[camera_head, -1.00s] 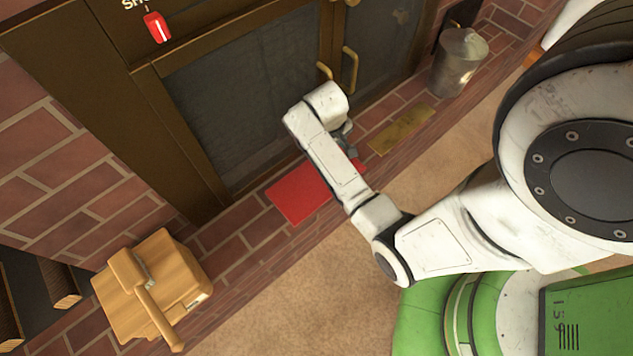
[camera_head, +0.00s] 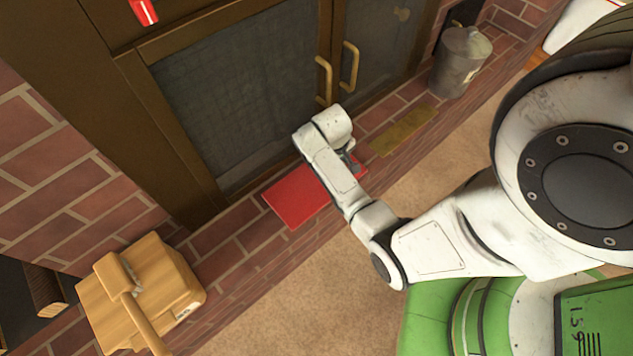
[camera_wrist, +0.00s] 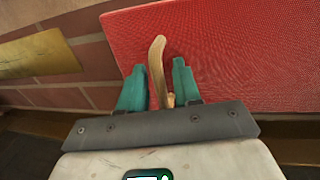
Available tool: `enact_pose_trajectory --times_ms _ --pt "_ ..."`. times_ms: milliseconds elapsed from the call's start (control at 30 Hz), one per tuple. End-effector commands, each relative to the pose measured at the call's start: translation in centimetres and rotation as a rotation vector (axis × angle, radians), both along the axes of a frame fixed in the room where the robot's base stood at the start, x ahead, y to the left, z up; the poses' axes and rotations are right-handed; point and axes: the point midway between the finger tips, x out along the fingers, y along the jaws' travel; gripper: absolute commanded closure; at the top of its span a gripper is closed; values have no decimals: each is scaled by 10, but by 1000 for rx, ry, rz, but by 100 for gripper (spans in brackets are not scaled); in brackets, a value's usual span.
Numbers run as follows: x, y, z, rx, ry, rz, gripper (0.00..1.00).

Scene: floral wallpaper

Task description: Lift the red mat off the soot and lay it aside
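The red mat (camera_head: 298,195) lies on the brick ledge in front of the dark doors. My gripper (camera_head: 352,166) is over its right end in the head view, with the fingers mostly hidden by my arm. In the wrist view, the mat (camera_wrist: 235,55) fills the upper right. My gripper's two teal fingers (camera_wrist: 160,82) are apart, over the mat's edge. A curved tan strip (camera_wrist: 157,62) stands between them; I cannot tell what it is or whether the fingers touch it. No soot shows.
A brownish-gold plate (camera_head: 404,131) lies right of the mat, and a metal bucket (camera_head: 460,65) stands beyond it. Door handles (camera_head: 349,68) stick out above my gripper. A wooden box (camera_head: 150,300) stands at the lower left. The tan floor (camera_head: 290,295) in front is clear.

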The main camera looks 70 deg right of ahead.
Motion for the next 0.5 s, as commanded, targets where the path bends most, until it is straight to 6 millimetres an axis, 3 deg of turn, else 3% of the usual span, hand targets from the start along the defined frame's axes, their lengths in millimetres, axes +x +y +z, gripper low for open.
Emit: enact_pose_trajectory --times_ms 100,433,500 --pt "0 0 1 0 0 0 67" --pt "0 0 1 -1 -1 0 99" --pt "0 0 1 -1 -1 0 100"
